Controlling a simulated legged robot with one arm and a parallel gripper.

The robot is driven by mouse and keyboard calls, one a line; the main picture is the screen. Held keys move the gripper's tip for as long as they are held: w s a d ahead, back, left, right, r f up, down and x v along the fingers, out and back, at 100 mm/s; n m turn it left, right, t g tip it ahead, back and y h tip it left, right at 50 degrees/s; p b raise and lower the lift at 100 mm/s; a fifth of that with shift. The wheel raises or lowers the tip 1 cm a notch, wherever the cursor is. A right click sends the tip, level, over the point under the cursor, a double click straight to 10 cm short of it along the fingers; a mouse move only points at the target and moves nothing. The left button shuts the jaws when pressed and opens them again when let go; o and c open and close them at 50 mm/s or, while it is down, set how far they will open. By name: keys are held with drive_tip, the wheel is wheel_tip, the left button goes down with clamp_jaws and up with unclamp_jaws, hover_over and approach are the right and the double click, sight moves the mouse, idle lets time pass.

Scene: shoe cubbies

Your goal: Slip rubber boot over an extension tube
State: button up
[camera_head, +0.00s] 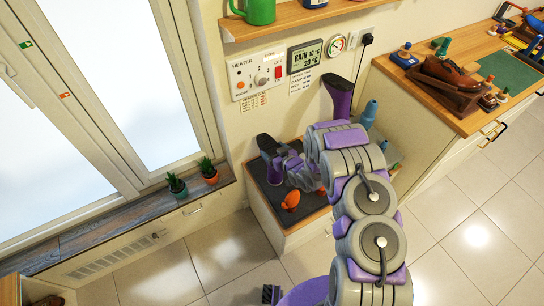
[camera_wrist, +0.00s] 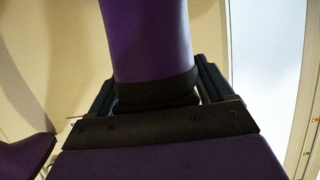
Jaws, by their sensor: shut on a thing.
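A purple rubber boot (camera_head: 267,148) with dark trim is at the end of my arm, over the left part of the low cabinet. My gripper (camera_head: 284,162) is shut on it. In the wrist view the boot's purple shaft (camera_wrist: 148,40) and dark band stand between the two black fingers (camera_wrist: 155,97). A second purple boot (camera_head: 339,94) stands up near the wall behind my arm; its lower part is hidden. A teal upright piece (camera_head: 369,114), perhaps a tube, shows right of my arm. I cannot make out an extension tube under the held boot.
The low cabinet has a dark top (camera_head: 262,190) with an orange piece (camera_head: 292,200) on it. A heater panel (camera_head: 258,74) is on the wall above. Two potted plants (camera_head: 210,174) stand on the window sill at left. A wooden counter (camera_head: 440,95) with a brown shoe (camera_head: 450,74) is at right.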

drive_tip(key=shift+a, duration=0.1)
drive_tip(key=c, duration=0.8)
drive_tip(key=shift+o, duration=0.2)
